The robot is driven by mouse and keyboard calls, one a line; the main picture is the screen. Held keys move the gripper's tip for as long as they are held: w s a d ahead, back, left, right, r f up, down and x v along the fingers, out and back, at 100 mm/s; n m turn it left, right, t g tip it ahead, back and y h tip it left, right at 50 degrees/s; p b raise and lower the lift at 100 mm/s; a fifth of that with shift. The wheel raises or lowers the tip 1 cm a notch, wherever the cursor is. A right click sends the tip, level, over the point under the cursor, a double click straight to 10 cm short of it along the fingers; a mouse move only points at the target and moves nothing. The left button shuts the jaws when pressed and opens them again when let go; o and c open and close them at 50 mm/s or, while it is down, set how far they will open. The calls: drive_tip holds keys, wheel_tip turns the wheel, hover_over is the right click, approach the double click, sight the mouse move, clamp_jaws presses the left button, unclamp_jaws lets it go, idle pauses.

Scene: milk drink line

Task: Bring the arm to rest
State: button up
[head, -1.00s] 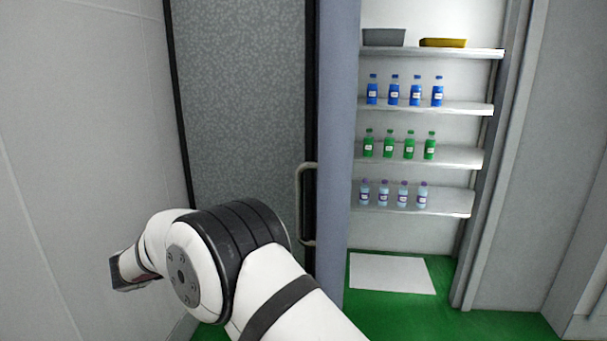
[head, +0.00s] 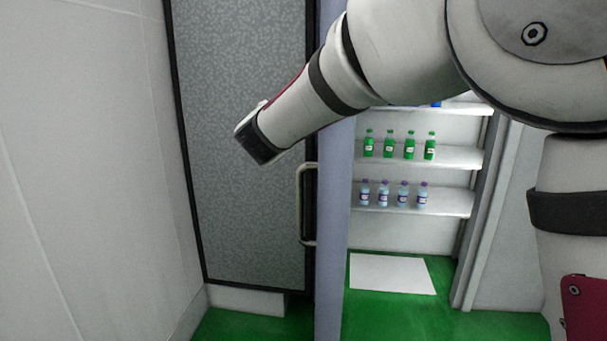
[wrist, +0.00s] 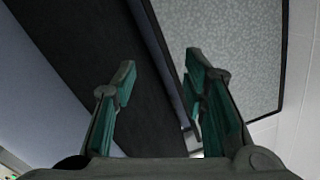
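My arm reaches in from the upper right of the head view, across the top of the shelf opening, and its far end (head: 262,140) lies in front of the grey speckled door. The fingers are hidden in the head view. In the wrist view my gripper (wrist: 158,82) shows two green-padded fingers spread apart, with nothing between them. The dark door edge and the speckled panel (wrist: 240,45) show beyond the fingers.
The speckled door (head: 240,220) has a metal handle (head: 302,205) at its right side. Shelves hold green bottles (head: 389,145) and pale purple-capped bottles (head: 384,194). A white mat (head: 392,274) lies on the green floor. A plain wall (head: 80,180) stands at left.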

drive_tip(key=s+d+n+g+y, duration=0.4)
drive_tip(key=s+d+n+y, duration=0.15)
drive_tip(key=s, duration=0.65)
drive_tip(key=s+d+f+g+h, duration=0.1)
drive_tip(key=s+d+f+g, duration=0.2)
drive_tip(key=s+d+f, duration=0.3)
drive_tip(key=s+d+f+g+h, duration=0.2)
drive_tip(key=s+d+f, duration=0.4)
drive_tip(key=s, duration=1)
drive_tip(key=s+d+f+g+h, duration=0.1)
drive_tip(key=s+d+f+g, duration=0.3)
drive_tip(key=s, duration=0.7)
wheel_tip(320, 180, down, 2)
drive_tip(key=shift+d+f+h, duration=0.15)
drive_tip(key=shift+d+h, duration=0.2)
drive_tip(key=shift+d, duration=0.7)
drive_tip(key=shift+w+a+m, duration=0.1)
drive_tip(key=shift+m, duration=0.15)
drive_tip(key=shift+c, duration=0.8)
